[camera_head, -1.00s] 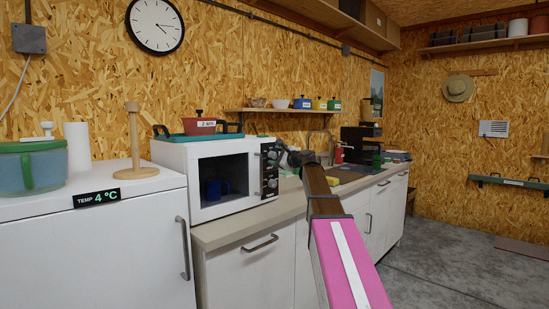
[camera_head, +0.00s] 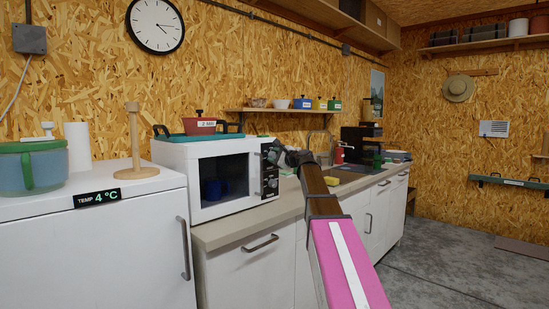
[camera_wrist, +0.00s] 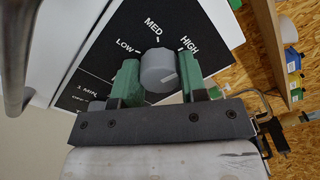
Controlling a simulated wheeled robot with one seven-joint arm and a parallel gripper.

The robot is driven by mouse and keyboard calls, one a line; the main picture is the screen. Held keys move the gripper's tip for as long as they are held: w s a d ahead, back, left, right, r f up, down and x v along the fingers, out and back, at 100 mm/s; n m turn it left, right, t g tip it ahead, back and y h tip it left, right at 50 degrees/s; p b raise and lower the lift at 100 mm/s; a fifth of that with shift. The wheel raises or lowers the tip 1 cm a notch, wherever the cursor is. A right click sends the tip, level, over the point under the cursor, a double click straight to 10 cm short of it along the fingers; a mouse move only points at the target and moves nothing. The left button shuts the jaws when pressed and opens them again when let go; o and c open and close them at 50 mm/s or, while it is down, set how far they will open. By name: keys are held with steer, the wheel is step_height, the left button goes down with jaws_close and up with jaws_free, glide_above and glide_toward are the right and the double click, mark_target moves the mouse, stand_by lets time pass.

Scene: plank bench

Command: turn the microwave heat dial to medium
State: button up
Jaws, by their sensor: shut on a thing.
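The white microwave (camera_head: 178,153) stands on the counter with its black control panel (camera_head: 270,190) at its right side. In the wrist view the grey heat dial (camera_wrist: 158,71) sits under the printed words LOW, MED and HIGH. My gripper (camera_wrist: 160,78) has its green fingers on either side of the dial and is shut on it. I cannot make out for certain which mark the dial points to. In the head view my gripper (camera_head: 272,156) is at the upper part of the panel and hides the dial there.
A lower dial shows beneath on the panel. The fridge (camera_head: 95,240) stands left; the sink counter runs right.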

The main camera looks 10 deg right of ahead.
steer(key=n, duration=1.1)
stand_by(0.3)
steer(key=shift+n, duration=0.3)
steer(key=o, duration=0.9)
steer(key=v, duration=1)
steer(key=shift+s+d, duration=0.2)
steer(key=shift+s, duration=0.15)
